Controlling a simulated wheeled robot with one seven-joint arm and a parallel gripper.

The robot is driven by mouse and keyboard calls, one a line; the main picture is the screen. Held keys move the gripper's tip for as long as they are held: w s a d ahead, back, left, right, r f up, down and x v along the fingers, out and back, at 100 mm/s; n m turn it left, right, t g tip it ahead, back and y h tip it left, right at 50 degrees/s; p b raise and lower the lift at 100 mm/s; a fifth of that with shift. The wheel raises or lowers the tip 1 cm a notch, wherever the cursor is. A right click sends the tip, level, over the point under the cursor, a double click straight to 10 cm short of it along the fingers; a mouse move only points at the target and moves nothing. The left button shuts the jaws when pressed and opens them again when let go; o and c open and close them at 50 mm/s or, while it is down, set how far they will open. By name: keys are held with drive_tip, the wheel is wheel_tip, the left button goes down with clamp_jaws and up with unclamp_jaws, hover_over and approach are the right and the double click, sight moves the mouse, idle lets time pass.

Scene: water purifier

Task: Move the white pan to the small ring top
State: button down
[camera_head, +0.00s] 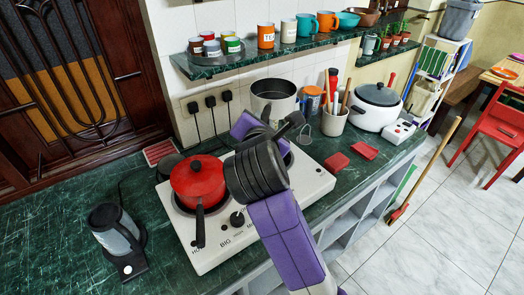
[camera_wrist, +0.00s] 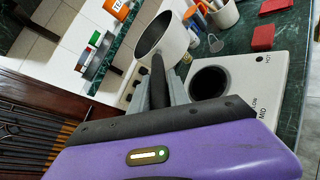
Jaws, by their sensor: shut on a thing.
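The white pan (camera_head: 272,99) is a deep pan with a dark inside and a black handle, at the back of the stove near the wall. It also shows in the wrist view (camera_wrist: 174,40), tilted in the picture. My gripper (camera_wrist: 158,92) is shut on the pan's black handle; in the head view my gripper (camera_head: 272,126) is partly covered by my own arm. The dark round small ring (camera_wrist: 210,83) is bare on the white stove (camera_head: 257,213). My arm mostly hides this ring in the head view. I cannot tell the pan's exact height.
A red pot (camera_head: 197,181) stands on the stove's left ring. A kettle (camera_head: 115,230) is at front left. A utensil holder (camera_head: 334,121), a rice cooker (camera_head: 377,105) and red blocks (camera_head: 336,162) are to the right. A shelf (camera_head: 215,66) with mugs hangs above.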

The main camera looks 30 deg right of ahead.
wheel_tip(320, 180, down, 20)
drive_tip(key=shift+w+r, duration=0.1)
drive_tip(key=shift+w, duration=0.05)
idle(0.4)
drive_tip(key=c, duration=1.3)
unclamp_jaws()
drive_tip(key=shift+f, duration=0.2)
drive_tip(key=shift+o, duration=0.2)
drive_tip(key=shift+r, duration=0.15)
drive_tip(key=b+v, duration=0.1)
drive_tip(key=v, duration=1.1)
